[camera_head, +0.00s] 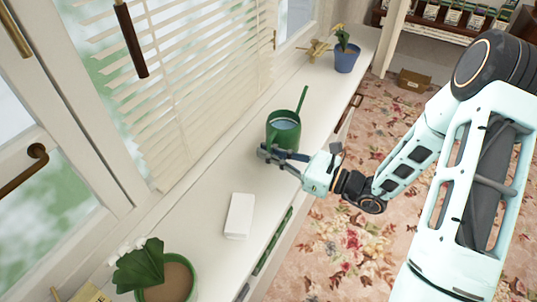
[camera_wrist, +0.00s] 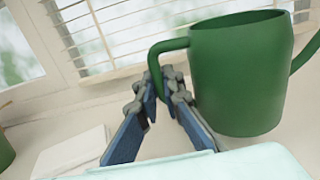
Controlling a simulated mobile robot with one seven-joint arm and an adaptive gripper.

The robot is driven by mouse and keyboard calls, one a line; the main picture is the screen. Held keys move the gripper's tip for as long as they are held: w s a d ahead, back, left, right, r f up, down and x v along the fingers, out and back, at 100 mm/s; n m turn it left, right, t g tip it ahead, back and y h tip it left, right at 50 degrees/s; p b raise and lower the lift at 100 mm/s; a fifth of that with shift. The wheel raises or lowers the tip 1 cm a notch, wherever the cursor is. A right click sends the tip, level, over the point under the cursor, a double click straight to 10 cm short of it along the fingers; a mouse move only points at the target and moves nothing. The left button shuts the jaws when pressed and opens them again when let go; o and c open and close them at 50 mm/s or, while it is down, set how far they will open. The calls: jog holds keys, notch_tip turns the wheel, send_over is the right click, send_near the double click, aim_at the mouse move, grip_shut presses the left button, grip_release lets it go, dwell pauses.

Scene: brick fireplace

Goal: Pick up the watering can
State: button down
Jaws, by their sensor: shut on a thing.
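The green watering can (camera_head: 284,131) is upright over the white sill in the head view, with its spout pointing up and away. It fills the right of the wrist view (camera_wrist: 238,75), with its handle on the left side. My gripper (camera_head: 268,151) is at the near side of the can. In the wrist view the fingers of my gripper (camera_wrist: 164,84) are closed on the handle. I cannot tell whether the can's base touches the sill.
A white box (camera_head: 239,215) lies on the sill (camera_head: 205,215) nearer the camera. A potted plant (camera_head: 165,279) stands at the near end. A blue flowerpot (camera_head: 346,58) and a small yellowish object (camera_head: 317,50) stand at the far end. Window blinds (camera_head: 190,80) run along the left.

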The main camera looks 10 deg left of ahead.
jog(key=s+d+r+p, duration=0.3)
jog(key=s+r+p, duration=0.6)
jog(key=s+p, duration=0.3)
jog(key=shift+s, duration=0.3)
dwell(0.7)
